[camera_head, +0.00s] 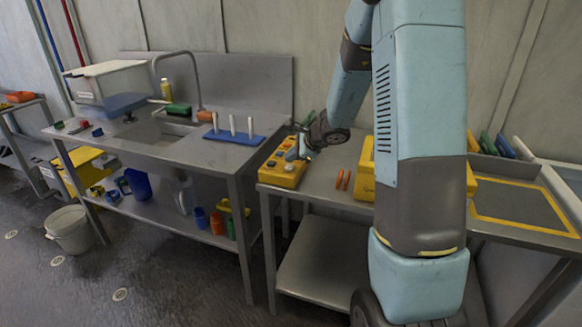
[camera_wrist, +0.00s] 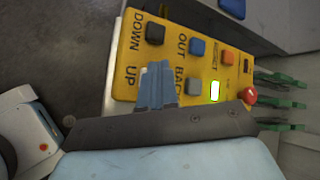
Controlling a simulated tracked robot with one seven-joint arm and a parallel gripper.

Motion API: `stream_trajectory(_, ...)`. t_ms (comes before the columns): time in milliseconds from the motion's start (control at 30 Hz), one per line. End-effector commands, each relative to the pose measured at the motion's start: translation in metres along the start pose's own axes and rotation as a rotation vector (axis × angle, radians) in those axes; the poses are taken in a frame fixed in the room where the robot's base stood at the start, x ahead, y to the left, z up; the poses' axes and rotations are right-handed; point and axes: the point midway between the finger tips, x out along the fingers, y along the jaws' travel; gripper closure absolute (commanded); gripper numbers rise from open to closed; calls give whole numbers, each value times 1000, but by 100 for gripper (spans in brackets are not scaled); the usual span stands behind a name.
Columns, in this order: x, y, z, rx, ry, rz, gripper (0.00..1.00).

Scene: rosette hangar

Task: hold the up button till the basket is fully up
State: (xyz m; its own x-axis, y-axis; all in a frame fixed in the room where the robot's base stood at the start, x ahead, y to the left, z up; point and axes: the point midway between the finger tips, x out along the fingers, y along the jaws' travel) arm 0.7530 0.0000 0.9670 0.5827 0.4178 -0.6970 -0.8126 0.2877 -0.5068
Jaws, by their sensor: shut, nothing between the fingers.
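A yellow control box (camera_wrist: 172,50) fills the middle of the wrist view, with printed labels DOWN, UP, OUT and BACK. My gripper (camera_wrist: 157,68) is shut and empty, its fingertips over the spot beside the UP label. The up button itself is hidden under the fingers, so I cannot tell whether it is pressed. The dark down button (camera_wrist: 154,33) is clear of the fingers. In the head view the control box (camera_head: 281,174) sits at the left end of the right-hand table, with my gripper (camera_head: 297,152) at its top. I cannot identify the basket in either view.
The box also has a blue button (camera_wrist: 197,46), a grey button (camera_wrist: 193,87), a lit green indicator (camera_wrist: 214,91) and a red knob (camera_wrist: 250,95). A sink bench (camera_head: 185,150) stands left.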

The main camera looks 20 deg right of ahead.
Motion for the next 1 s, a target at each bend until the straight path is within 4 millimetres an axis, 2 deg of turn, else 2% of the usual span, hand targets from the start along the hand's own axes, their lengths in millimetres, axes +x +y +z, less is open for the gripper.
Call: stream_trajectory(1000,6,3,-4,0,0,0,100)
